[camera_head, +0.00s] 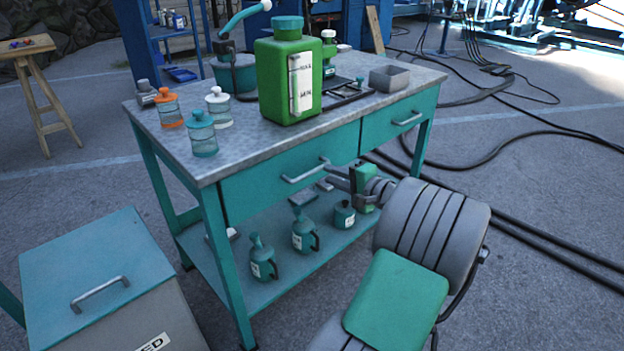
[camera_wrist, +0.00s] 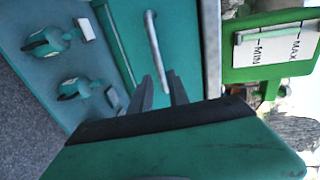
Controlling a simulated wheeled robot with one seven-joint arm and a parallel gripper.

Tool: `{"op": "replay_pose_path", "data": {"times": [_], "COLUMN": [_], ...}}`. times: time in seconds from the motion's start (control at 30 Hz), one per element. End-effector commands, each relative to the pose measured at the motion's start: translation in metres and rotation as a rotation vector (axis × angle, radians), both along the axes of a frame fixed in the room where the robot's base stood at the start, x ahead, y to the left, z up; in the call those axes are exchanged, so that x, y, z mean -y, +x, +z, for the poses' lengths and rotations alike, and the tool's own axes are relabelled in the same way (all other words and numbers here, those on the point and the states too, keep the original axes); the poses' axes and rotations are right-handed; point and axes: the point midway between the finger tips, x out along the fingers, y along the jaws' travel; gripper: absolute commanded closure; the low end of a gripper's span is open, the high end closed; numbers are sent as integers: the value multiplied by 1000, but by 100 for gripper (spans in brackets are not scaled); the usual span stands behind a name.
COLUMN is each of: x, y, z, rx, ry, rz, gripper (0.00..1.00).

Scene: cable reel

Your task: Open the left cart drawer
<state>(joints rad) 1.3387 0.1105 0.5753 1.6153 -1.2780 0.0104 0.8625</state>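The cart (camera_head: 216,160) is teal with a grey top and has two front drawers. The left drawer (camera_head: 250,188) looks shut, with its front in line with the cart. Its pale bar handle (camera_head: 303,173) also shows in the wrist view (camera_wrist: 154,45). My gripper (camera_head: 327,178) is in front of the left drawer, by the right end of this handle. In the wrist view, my gripper's two dark fingers (camera_wrist: 160,75) are apart, with the handle's near end between them in the picture. I cannot tell whether they touch it.
The right drawer (camera_head: 398,125) is shut. Teal jugs (camera_head: 262,262) sit on the lower shelf. A lidded bin (camera_head: 95,262) stands at front left. Black cables (camera_head: 520,150) cross the floor at right.

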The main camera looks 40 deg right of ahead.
Motion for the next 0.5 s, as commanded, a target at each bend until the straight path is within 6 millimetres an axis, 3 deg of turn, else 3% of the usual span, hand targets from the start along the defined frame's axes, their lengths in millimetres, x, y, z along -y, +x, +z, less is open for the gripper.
{"op": "replay_pose_path", "data": {"times": [0.1, 0.23, 0.5], "x": [-8, -10, -8], "y": [29, 52, 63], "z": [-8, -12, -12], "rx": [-2, -2, -3], "ry": [-1, -1, -4], "rz": [16, 19, 13], "gripper": [79, 79, 79]}}
